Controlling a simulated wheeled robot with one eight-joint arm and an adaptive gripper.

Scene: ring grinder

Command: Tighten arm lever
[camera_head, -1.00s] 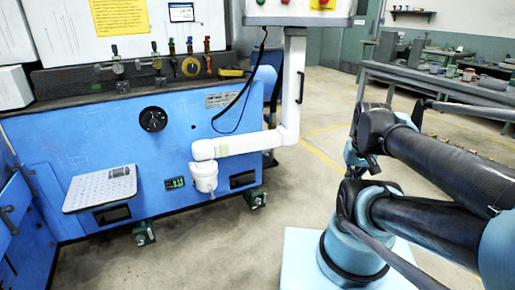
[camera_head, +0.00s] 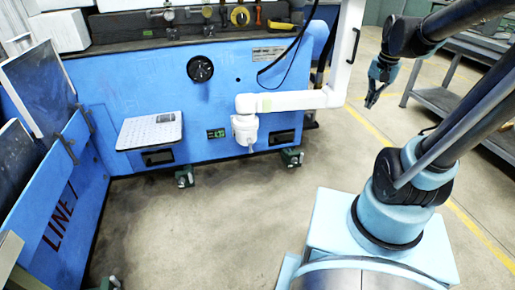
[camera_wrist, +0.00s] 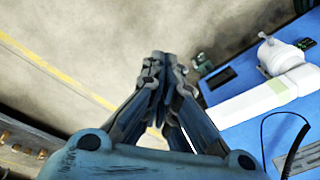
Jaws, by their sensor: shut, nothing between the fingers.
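A white support arm is fixed to the blue machine (camera_head: 210,110). Its level section (camera_head: 295,101) runs from a white joint housing (camera_head: 245,128) to an upright white post (camera_head: 345,50). A thin dark handle (camera_head: 355,45) stands on the post's right side; I cannot tell for sure whether it is the arm lever. My gripper (camera_head: 371,104) hangs to the right of the post, apart from it, over open floor. In the wrist view its fingertips (camera_wrist: 160,57) are together and empty. The white arm (camera_wrist: 265,97) lies to their right, with the handle out of that view.
A grey workbench (camera_head: 440,105) stands behind my arm at the right. A tilted panel (camera_head: 35,85) and a blue side wall (camera_head: 65,195) are at the left. A small grey shelf (camera_head: 150,130) juts from the machine. The floor in front (camera_head: 210,220) is clear.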

